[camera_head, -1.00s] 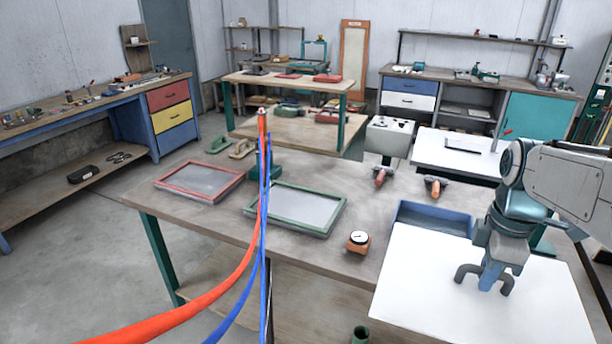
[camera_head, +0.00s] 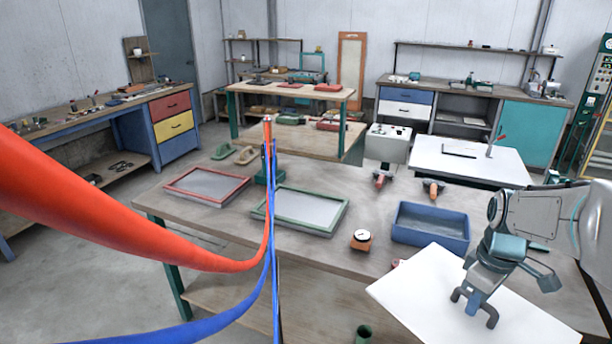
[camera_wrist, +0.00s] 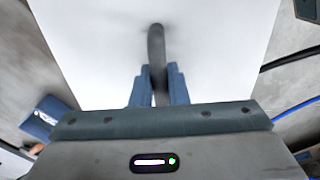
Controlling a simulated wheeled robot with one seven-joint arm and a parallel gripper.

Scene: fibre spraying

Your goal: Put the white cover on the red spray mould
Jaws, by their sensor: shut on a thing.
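The red spray mould (camera_head: 207,186), a red frame around a grey panel, lies flat at the left of the work table. My gripper (camera_head: 474,302) is shut on the dark handle of the white cover (camera_head: 420,287), a flat white sheet at the lower right. In the wrist view my gripper (camera_wrist: 158,88) has its blue fingers around the handle, with the white cover (camera_wrist: 100,50) spread beyond them. The cover looks held above the table at its right front, well apart from the red mould. Its underside is hidden.
A green-framed mould (camera_head: 302,208) lies right of the red one. A blue tray (camera_head: 431,228) and an orange gauge (camera_head: 361,240) stand nearer the cover. A second white panel (camera_head: 490,165) stands behind.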

